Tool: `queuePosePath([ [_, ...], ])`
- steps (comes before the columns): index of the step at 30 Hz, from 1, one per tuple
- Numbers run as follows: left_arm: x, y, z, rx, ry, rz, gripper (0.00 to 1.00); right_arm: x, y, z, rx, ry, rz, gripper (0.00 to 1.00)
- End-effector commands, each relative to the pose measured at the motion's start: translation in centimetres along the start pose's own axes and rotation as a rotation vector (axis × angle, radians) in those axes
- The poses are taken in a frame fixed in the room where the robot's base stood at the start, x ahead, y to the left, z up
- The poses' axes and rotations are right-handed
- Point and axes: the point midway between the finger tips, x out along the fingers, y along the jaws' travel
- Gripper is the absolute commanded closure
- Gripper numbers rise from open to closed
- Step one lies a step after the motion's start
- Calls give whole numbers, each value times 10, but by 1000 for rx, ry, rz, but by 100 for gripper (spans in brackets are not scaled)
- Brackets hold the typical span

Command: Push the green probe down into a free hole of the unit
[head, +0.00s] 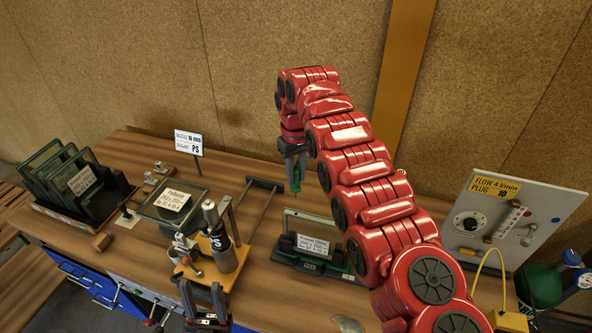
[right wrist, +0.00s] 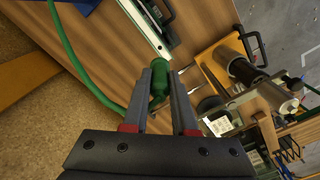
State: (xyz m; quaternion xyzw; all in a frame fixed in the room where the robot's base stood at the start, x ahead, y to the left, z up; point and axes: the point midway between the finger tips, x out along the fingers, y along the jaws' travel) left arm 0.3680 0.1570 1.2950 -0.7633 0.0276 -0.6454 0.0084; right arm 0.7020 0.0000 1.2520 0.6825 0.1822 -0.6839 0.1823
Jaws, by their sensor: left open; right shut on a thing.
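The green probe (head: 296,187) hangs below my right gripper (head: 293,160), well above the bench in the head view. In the right wrist view the probe (right wrist: 158,82) is between the fingers of the right gripper (right wrist: 170,82), which is shut on it; a green hose runs from it to the upper left. The glass unit (head: 313,226) stands upright in a dark holder with a white label, below and right of the probe. The probe is apart from it. Its holes are too small to make out. My left gripper (head: 204,300) is open at the front edge, in front of the wooden-based device.
The wooden-based device (head: 209,262) with a metal cylinder stands left of the unit. A flat framed glass pane (head: 168,212) and a rack of panes (head: 62,178) are further left. A flow panel (head: 499,216) and green bottle (head: 541,284) stand right. My right arm covers the bench's middle right.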

Motion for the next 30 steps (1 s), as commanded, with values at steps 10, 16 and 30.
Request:
queuePosePath([
  [10, -10, 0, 2, 0, 0, 0, 50, 3, 0, 1, 2, 0, 1, 100],
  [16, -27, 1, 5, 0, 0, 0, 50, 21, 0, 1, 2, -1, 0, 100],
  [30, -60, 3, 10, 0, 0, 0, 50, 58, 0, 1, 3, 0, 0, 100],
])
